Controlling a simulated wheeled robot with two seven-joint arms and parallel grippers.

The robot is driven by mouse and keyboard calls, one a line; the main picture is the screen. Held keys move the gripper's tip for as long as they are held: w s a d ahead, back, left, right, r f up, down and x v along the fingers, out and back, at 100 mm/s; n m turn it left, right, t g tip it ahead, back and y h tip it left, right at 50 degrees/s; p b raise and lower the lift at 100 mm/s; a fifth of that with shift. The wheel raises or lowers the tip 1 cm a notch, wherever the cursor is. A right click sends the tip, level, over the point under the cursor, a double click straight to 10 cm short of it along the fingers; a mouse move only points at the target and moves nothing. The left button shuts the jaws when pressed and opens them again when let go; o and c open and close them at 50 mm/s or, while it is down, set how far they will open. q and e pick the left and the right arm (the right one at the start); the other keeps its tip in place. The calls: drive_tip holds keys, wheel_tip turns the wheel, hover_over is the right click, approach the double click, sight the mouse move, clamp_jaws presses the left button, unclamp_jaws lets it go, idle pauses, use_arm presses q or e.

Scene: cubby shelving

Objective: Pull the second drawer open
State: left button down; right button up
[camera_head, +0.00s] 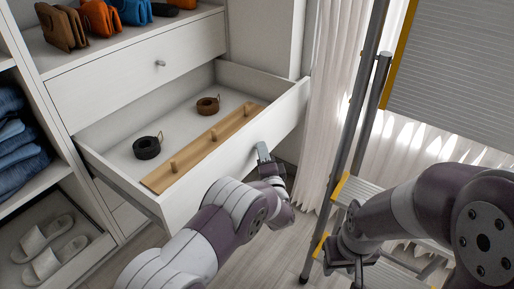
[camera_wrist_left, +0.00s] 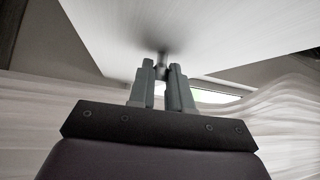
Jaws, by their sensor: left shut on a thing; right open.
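The second drawer (camera_head: 287,118) is a white drawer pulled well out of the cabinet, below the closed top drawer (camera_head: 135,78). My left gripper (camera_head: 264,153) is at the outside of its front panel, right of the middle. In the left wrist view, the left gripper (camera_wrist_left: 162,88) is shut on a dark, blurred knob (camera_wrist_left: 163,58) that sticks out from the white drawer front (camera_wrist_left: 215,35). In the head view my gripper hides this knob. My right gripper (camera_head: 352,258) is open and empty at the lower right, apart from the drawer.
Inside the drawer are a black rolled belt (camera_head: 146,147), a brown one (camera_head: 208,105) and a wooden strip with pegs (camera_head: 205,147). A stepladder (camera_head: 352,190) stands right, close to my right arm, before white curtains (camera_head: 333,60). Slippers (camera_head: 55,258) lie lower left.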

use_arm(q)
drive_tip(key=c, duration=1.1)
unclamp_jaws()
drive_tip(key=p+v, duration=0.6)
drive_tip(key=v, duration=0.6)
drive_tip(key=shift+s+d+f+p, duration=0.1)
drive_tip(key=shift+s+p, duration=0.2)
drive_tip(key=shift+s, duration=0.05)
